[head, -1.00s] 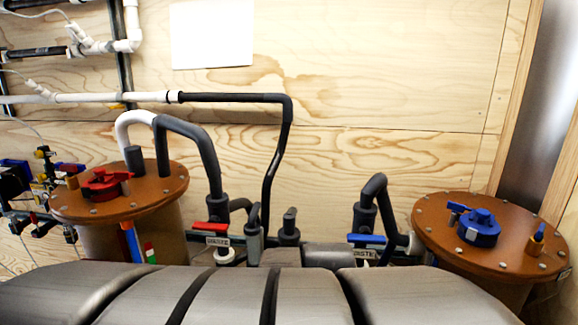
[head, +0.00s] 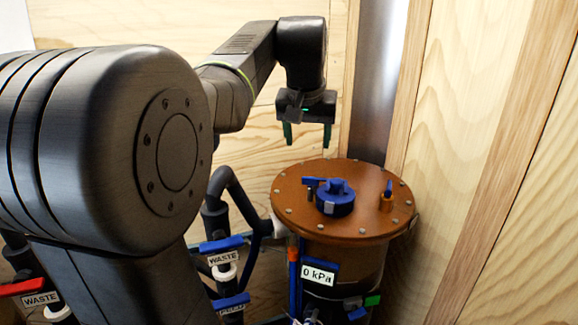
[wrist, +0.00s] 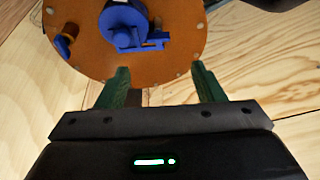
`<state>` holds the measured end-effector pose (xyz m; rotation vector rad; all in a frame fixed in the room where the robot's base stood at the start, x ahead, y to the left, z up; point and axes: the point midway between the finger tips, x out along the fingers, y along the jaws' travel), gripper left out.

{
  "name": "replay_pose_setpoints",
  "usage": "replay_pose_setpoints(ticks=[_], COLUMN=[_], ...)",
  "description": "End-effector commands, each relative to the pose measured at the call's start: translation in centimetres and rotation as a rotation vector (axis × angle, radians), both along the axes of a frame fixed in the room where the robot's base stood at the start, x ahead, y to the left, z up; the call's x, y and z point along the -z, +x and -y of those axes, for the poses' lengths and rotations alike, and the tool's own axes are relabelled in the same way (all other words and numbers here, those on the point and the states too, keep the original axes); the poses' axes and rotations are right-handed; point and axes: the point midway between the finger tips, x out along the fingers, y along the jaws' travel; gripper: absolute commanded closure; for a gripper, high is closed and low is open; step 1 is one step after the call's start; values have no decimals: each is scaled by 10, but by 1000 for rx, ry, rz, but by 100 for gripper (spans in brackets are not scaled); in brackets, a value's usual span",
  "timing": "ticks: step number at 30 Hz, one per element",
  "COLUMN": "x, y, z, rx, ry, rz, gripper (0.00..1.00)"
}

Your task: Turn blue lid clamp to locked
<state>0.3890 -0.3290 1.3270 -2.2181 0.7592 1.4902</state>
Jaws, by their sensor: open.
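The blue lid clamp (head: 334,197) sits on the brown round lid (head: 290,213) of the right-hand filter vessel. Its blue handle points to the left in the head view. In the wrist view the blue clamp (wrist: 124,24) shows near the top, on the brown lid (wrist: 185,45). My gripper (head: 307,140) hangs above the far side of the lid, fingers pointing down, apart from the clamp. Its two green fingers also show in the wrist view (wrist: 160,88), spread apart with nothing between them.
A small blue-handled valve (head: 387,197) stands on the lid right of the clamp. A 0 kPa display (head: 318,273) is on the vessel's front. Wooden walls (head: 465,110) close off the right and back.

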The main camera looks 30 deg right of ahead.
Motion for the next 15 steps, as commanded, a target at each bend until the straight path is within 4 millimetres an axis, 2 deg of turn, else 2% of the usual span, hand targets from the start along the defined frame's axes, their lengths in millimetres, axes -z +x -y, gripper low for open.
replay_pose_setpoints(ticks=[5, 8, 15], x=[5, 20, 68], y=[2, 7, 22], z=[7, 10, 22], rx=[7, 7, 7], ry=[-2, 0, 1], rz=[1, 0, -2], gripper=[38, 38, 38])
